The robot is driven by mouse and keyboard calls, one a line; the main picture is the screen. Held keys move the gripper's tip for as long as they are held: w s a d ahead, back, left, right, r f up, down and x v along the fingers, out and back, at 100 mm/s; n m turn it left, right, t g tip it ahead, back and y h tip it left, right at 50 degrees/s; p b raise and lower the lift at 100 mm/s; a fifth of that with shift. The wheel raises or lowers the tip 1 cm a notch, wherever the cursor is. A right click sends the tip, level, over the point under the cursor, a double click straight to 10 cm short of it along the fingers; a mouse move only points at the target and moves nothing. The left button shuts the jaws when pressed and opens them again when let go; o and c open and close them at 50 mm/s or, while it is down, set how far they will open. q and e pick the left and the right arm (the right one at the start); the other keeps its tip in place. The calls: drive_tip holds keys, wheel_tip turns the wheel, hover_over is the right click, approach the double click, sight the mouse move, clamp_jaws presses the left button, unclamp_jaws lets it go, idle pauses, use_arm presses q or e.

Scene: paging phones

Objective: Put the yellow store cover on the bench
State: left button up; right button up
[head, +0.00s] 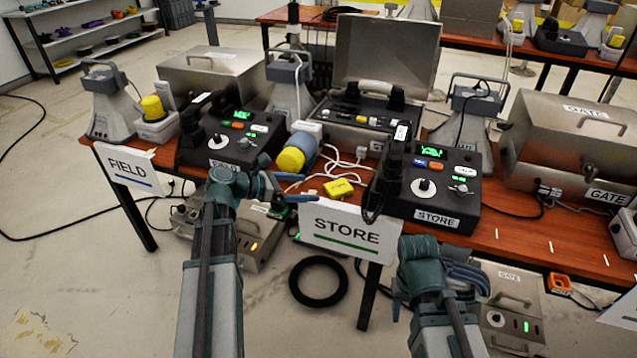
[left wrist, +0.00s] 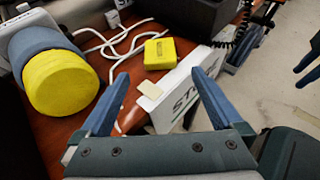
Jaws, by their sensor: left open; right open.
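A round yellow cover (head: 290,160) sits on the end of a grey-blue cylinder (head: 303,143) lying on the bench (head: 355,210), left of the STORE sign (head: 352,228). In the left wrist view the yellow cover (left wrist: 62,84) is large at the left, outside my fingers. A small yellow box (head: 338,187) lies on the bench near its front edge. In the left wrist view this box (left wrist: 159,53) is just beyond my open fingertips. My left gripper (head: 306,188) is open and empty, close to the box. My right gripper (head: 450,275) is open, low in front of the bench.
The STORE console (head: 430,185) stands right of the box, with a coiled cord hanging down. The FIELD console (head: 228,140) is to the left. White cables (head: 340,155) lie behind the box.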

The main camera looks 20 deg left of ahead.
use_arm(q)
drive_tip(key=p+v, duration=0.1)
drive_tip(key=v, duration=0.2)
drive_tip(key=shift+s+a, duration=0.2)
drive_tip(key=shift+a, duration=0.05)
drive_tip(key=s+d+r+m+g+y+p, duration=0.2)
drive_tip(key=s+d+m+g+p, duration=0.2)
drive_tip(key=d+m+p, duration=0.4)
drive_tip(key=s+d+r+m+g+y+p, duration=0.1)
drive_tip(key=s+d+m+g+p, duration=0.2)
drive_tip(key=d+m+p, duration=0.45)
drive_tip(key=s+d+r+m+g+y+p, duration=0.2)
drive_tip(key=s+d+r+m+y+p, duration=0.5)
drive_tip(key=m, duration=0.8)
drive_tip(key=s+r+y+p, duration=0.1)
drive_tip(key=s, duration=0.2)
drive_tip(key=shift+d+p, duration=0.35)
drive_tip(key=shift+p, duration=0.05)
drive_tip(key=shift+s, duration=0.1)
